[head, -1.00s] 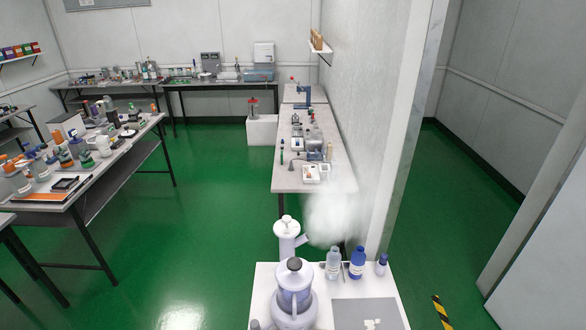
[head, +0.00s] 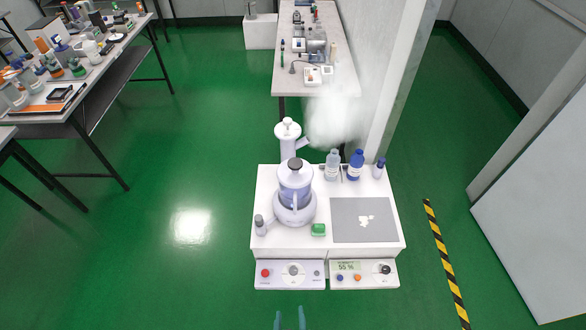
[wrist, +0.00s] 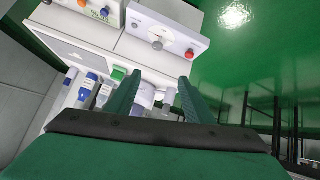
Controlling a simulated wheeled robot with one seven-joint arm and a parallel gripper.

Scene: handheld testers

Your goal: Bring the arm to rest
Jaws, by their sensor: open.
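My gripper (head: 290,319) shows only as two fingertips at the bottom edge of the head view, in front of the white bench. In the wrist view my gripper (wrist: 158,88) has two green fingers spread apart with nothing held between them. The fingers point toward the bench front and its control panels. The rest of my arm is out of the head view.
A white bench (head: 350,248) carries a humidifier-like device (head: 294,195), a green block (head: 318,230), bottles (head: 355,165) and a grey mat (head: 378,232). Two control panels (head: 290,275) face me. Mist rises behind. Green floor (head: 160,270) is clear at left; a striped strip (head: 444,262) lies right.

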